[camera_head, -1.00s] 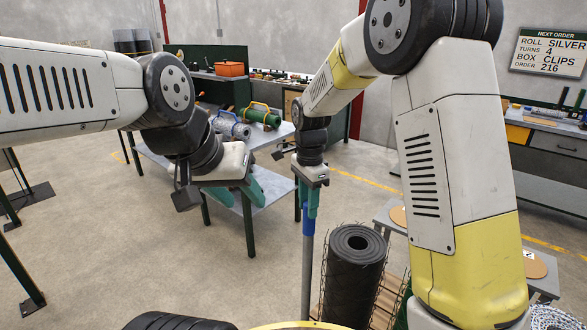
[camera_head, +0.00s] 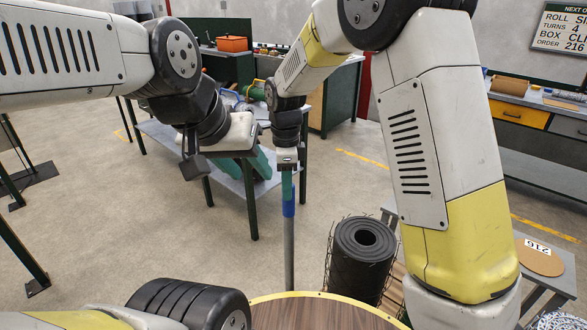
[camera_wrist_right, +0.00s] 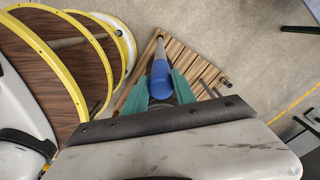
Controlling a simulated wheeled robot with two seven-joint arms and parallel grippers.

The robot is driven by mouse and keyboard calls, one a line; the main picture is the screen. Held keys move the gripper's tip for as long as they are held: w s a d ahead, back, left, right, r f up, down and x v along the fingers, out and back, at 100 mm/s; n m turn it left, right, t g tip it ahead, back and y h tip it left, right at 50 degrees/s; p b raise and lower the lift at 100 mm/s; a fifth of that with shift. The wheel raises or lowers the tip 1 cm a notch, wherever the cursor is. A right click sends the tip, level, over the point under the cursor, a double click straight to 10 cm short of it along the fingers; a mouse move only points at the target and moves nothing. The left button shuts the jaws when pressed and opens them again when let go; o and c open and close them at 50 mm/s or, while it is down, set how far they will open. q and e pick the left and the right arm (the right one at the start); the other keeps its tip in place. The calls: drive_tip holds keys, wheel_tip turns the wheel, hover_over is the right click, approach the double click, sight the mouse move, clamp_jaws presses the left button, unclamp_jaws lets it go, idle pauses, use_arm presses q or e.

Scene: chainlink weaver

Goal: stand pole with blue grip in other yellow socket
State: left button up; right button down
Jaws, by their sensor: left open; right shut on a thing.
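My right gripper (camera_head: 287,178) is shut on the blue grip (camera_head: 288,207) at the top of a grey pole (camera_head: 289,255). The pole hangs upright in the head view, and its lower end is hidden behind the foreground. In the right wrist view the blue grip (camera_wrist_right: 161,82) is between the teal fingers, and the pole runs away from the camera. My left gripper (camera_head: 258,168) is open and empty, just left of the right one. I cannot make out a yellow socket in either view.
A black roll (camera_head: 346,272) with wire mesh around it stands right of the pole, by wooden slats (camera_wrist_right: 190,62). A grey table (camera_head: 232,183) with green legs stands behind the grippers. A side bench holds a round board marked 216 (camera_head: 540,258).

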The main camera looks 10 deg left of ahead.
sight(287, 205)
drive_tip(key=shift+f, duration=7.35)
drive_tip(key=c, duration=0.9)
unclamp_jaws()
drive_tip(key=shift+c, duration=0.2)
wheel_tip(287, 205, up, 8)
drive_tip(key=shift+f, duration=0.25)
drive_tip(key=shift+r, duration=0.15)
